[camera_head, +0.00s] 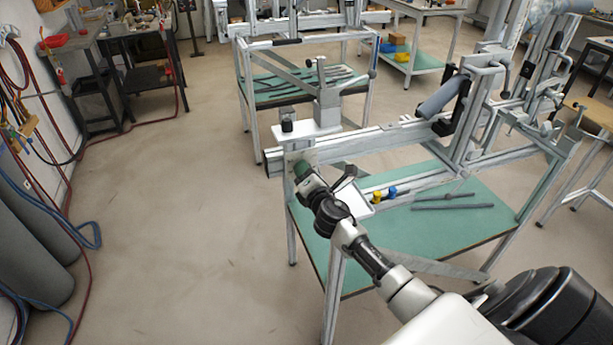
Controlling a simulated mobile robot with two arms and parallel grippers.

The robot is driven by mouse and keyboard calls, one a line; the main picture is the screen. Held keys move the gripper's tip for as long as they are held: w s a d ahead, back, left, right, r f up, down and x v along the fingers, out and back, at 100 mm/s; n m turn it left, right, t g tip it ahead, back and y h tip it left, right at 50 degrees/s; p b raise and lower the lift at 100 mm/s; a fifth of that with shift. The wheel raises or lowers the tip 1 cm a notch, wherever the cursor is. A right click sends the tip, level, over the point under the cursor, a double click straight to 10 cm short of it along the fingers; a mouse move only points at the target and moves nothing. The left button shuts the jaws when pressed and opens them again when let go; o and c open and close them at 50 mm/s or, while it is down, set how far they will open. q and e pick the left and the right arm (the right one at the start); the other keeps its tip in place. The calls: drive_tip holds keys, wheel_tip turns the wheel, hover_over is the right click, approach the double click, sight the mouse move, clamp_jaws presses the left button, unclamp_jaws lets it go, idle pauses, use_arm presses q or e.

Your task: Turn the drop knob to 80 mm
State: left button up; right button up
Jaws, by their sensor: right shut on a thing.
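The drop knob (301,167) is a small dark green round piece at the left end of the jig's long metal rail, on a pale plate. My right gripper (306,181) reaches it from the front with its arm coming in from the lower right. Its jaws are shut on the knob and partly cover it. No scale or number can be read, so the knob's setting cannot be told. My left gripper is not in view.
The jig frame (385,141) stands over a green-topped table (441,233) with dark bars, a white tray (357,203) and small yellow and blue pieces. A second jig table stands behind. The floor (180,220) to the left is clear; hoses and cylinders line the left wall.

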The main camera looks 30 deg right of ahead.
drive_tip(key=m+b, duration=0.1)
drive_tip(key=m, duration=1.1)
drive_tip(key=shift+m, duration=0.4)
idle(0.3)
drive_tip(key=o, duration=0.9)
drive_tip(key=shift+r, duration=0.1)
drive_tip(key=b+v, duration=0.1)
drive_tip(key=v, duration=0.9)
drive_tip(key=shift+s+b, duration=0.35)
drive_tip(key=shift+s, duration=0.05)
